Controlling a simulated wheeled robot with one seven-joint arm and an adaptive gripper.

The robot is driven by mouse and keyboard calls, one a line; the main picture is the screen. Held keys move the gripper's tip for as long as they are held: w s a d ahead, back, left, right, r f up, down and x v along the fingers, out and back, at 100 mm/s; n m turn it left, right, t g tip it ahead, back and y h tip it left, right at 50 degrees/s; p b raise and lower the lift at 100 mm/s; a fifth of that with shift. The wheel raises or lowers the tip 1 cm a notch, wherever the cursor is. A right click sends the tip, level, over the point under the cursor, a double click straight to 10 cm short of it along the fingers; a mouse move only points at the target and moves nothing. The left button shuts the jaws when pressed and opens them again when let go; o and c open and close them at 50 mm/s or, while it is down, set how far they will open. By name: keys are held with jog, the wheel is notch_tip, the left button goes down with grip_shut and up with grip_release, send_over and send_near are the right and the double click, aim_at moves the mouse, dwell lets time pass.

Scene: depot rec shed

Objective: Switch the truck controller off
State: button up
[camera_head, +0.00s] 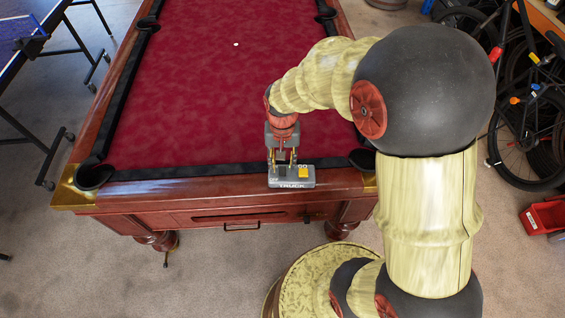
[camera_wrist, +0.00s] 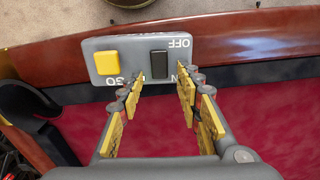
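The truck controller (camera_head: 291,183) is a small grey box on the wooden rail of the pool table, its front lettered "TRUCK". The other label by the switch is partly hidden by a finger. My gripper (camera_head: 282,162) points down at the controller. In the wrist view the gripper (camera_wrist: 161,83) is open and empty, its fingertips apart near the label end of the switch. I cannot tell whether they touch the box.
The pool table (camera_head: 200,80) has a red cloth and raised wooden rails, with a corner pocket (camera_head: 93,177) at the left. A blue folding table (camera_head: 22,30) stands at the left. The floor in front is clear.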

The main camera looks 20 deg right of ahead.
jog(key=c, duration=0.3)
grip_shut()
dwell(0.3)
